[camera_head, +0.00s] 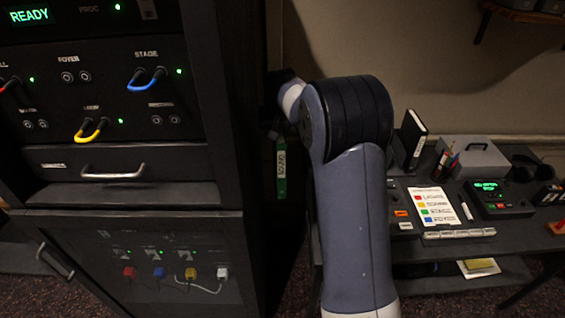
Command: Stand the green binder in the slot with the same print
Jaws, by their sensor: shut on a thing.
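The green binder (282,187) hangs upright in the dark gap between the equipment rack and my arm. Only its narrow spine shows, with a white label whose print is too small to read for sure. My gripper (273,133) is a dark shape at the binder's upper end, partly hidden by my arm's wrist. It is shut on the binder. The slot with the matching print cannot be made out in this view.
The tall black rack (222,130) stands close left of the binder. On the right, the desk (520,232) holds a dark binder (411,131), a grey box (480,160), a printed card (434,206) and a lit console (490,198). My arm hides the desk's left end.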

